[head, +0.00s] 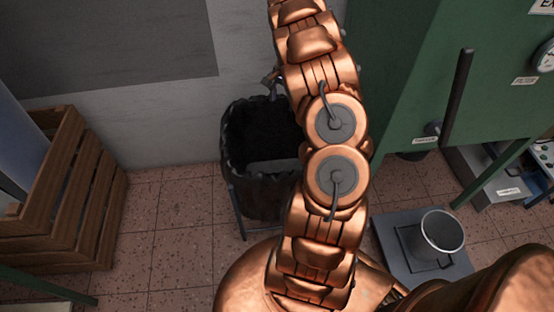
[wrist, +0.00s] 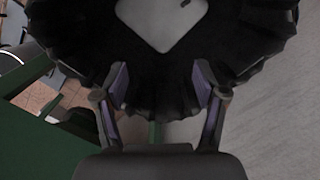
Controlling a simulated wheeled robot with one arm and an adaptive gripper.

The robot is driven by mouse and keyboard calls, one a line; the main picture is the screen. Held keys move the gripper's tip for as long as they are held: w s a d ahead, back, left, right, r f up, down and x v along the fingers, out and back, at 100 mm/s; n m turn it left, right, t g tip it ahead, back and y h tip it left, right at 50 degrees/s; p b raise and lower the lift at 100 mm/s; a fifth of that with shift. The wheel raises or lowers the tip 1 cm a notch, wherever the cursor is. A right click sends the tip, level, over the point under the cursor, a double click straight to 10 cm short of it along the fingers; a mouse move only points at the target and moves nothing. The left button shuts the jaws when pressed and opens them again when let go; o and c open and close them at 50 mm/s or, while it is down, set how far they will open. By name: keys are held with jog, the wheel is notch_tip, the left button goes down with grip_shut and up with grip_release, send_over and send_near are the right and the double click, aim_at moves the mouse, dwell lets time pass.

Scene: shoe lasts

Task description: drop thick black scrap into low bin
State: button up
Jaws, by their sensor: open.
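A low bin with a crumpled black liner (head: 235,135) stands against the wall in the head view, partly hidden behind my arm. A grey flat patch shows inside it. In the wrist view the ruffled black liner (wrist: 160,70) fills the upper middle, around a pale grey diamond-shaped area. My gripper (wrist: 160,88) is open over the liner's edge, with nothing between its fingers. A small dark piece (wrist: 185,3) shows at the top of the pale area; I cannot tell whether it is the thick black scrap. No other scrap can be made out.
A wooden crate (head: 100,225) stands at the left. A green cabinet (head: 410,80) with a long dark handle is at the right. A metal pot (head: 441,232) stands on a grey plate. Tiled floor (head: 170,215) is free between the crate and the bin.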

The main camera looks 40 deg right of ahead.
notch_tip(320, 180, up, 7)
jog(key=shift+d, duration=0.45)
jog(key=shift+w, duration=0.1)
dwell(0.7)
